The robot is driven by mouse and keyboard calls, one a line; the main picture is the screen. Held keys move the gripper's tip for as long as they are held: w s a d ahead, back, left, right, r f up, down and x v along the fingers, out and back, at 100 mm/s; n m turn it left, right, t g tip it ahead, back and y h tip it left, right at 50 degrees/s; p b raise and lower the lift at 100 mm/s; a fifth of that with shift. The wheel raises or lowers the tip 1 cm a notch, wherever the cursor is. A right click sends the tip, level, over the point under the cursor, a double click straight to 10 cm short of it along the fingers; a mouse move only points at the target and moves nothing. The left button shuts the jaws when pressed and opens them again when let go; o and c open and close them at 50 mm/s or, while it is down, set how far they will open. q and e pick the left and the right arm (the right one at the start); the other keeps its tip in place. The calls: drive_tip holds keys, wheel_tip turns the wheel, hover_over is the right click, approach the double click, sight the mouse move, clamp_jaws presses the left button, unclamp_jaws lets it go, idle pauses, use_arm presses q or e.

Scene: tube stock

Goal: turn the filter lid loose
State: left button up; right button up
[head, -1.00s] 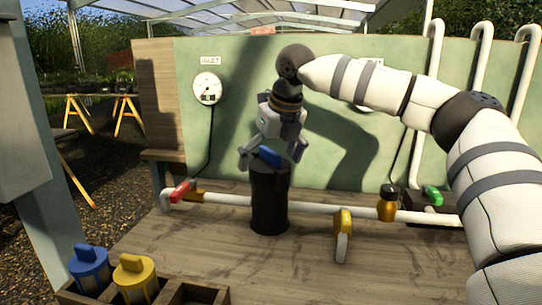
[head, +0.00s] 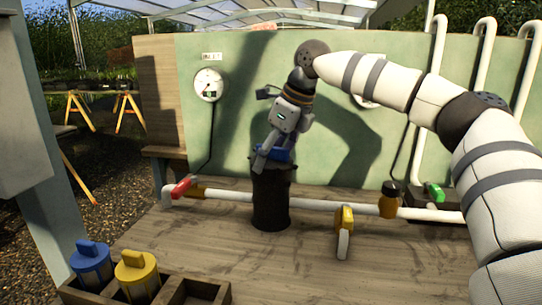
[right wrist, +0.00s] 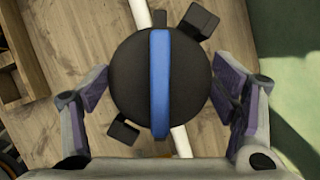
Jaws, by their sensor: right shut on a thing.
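The filter housing (head: 271,200) is a black upright cylinder in the white pipe on the bench. Its lid has a blue bar (right wrist: 160,85) across a round black top (right wrist: 130,80); in the head view some blue (head: 275,152) shows beneath my gripper. My right gripper (head: 265,158) comes down from above, tilted in the head view. In the right wrist view its fingers (right wrist: 160,92) are on either side of the lid, shut on its rim, with the blue bar upright between them. The lid appears seated on the housing. My left gripper is out of view.
The pipe (head: 235,201) carries a red lever (head: 180,187) at left and a yellow one (head: 343,232) at right. An amber-and-black fitting (head: 388,203) and a green handle (head: 436,191) stand farther right. A wooden box (head: 210,288) holds blue and yellow cartridges front left.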

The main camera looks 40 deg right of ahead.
drive_tip(key=shift+w+f+n+y, duration=0.1)
drive_tip(key=shift+f+n+y, duration=0.2)
drive_tip(key=shift+n, duration=0.4)
drive_tip(key=shift+r+n+g, duration=0.15)
drive_tip(key=shift+n+g, duration=0.15)
drive_tip(key=shift+n, duration=0.2)
drive_tip(key=o, duration=1.2)
drive_tip(key=shift+r, duration=0.15)
